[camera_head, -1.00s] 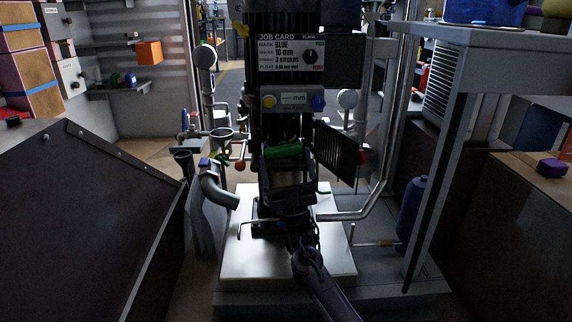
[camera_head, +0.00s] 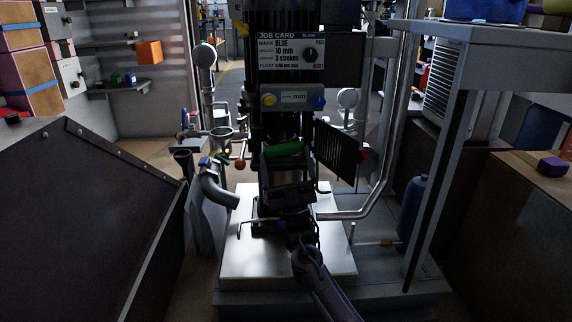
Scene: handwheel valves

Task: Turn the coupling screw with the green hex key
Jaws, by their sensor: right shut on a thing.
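A dark machine column (camera_head: 283,120) stands in the middle, with a green cylindrical piece (camera_head: 284,148) across its front. My right gripper (camera_head: 288,190) is in front of the column, just below the green piece, its arm coming up from the lower right. The fingertips and the coupling screw are dark and mostly hidden, so I cannot tell whether the key sits in the screw. My left gripper is not in view.
A job card (camera_head: 290,55) on the column reads BLUE, 10 mm, 3 strokes. Below it is a panel (camera_head: 293,98) with yellow and blue knobs. A pale base plate (camera_head: 245,262), bent pipes (camera_head: 378,185), a black grille (camera_head: 335,150) and a dark bin (camera_head: 90,225) surround the arm.

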